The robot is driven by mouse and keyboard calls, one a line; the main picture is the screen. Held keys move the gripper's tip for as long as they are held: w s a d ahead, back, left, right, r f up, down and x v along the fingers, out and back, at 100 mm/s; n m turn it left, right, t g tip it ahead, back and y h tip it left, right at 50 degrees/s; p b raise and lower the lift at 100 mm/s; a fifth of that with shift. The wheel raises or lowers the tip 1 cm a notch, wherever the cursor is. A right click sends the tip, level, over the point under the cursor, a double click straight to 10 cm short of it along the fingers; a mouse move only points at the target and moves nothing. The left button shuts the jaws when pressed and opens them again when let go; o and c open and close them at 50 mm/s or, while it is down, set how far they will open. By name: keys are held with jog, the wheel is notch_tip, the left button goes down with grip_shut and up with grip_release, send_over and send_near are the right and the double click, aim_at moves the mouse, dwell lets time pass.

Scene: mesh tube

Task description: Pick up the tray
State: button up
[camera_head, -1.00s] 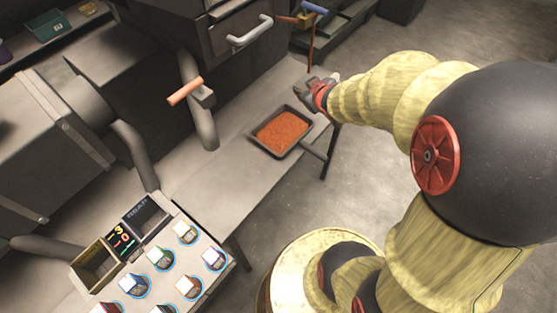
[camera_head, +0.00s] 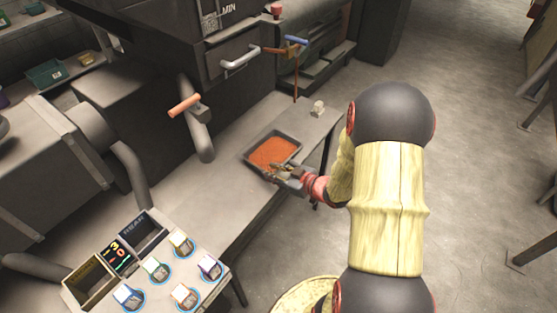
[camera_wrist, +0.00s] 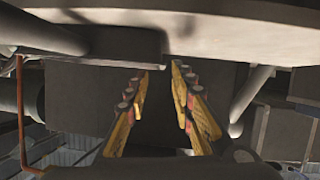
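The tray (camera_head: 253,144) is a shallow dark pan filled with orange-red grains (camera_head: 270,153). It lies on the grey bench near its front edge. My gripper (camera_head: 279,170) is at the tray's near right side, its fingers overlapping the rim and contents in the head view. The tray's handle is hidden behind the gripper there. In the wrist view, the two yellow-padded fingers (camera_wrist: 162,75) stand apart with a gap between them. I cannot tell whether they touch the tray or have its handle between them.
A lever with an orange grip (camera_head: 184,105) and a white door handle (camera_head: 246,55) stick out from the machine behind. A small pale block (camera_head: 318,108) lies right of the tray. Open floor lies right.

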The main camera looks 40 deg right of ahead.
aim_at(260, 168)
jog(key=b+x, duration=0.1)
jog(key=x, duration=0.2)
jog(key=b+x, duration=0.1)
jog(key=x, duration=0.2)
jog(key=shift+a+f, duration=0.1)
jog(key=shift+f, duration=0.3)
jog(key=shift+w, duration=0.2)
jog(key=shift+c, duration=0.8)
jog(key=c, duration=0.4)
grip_shut()
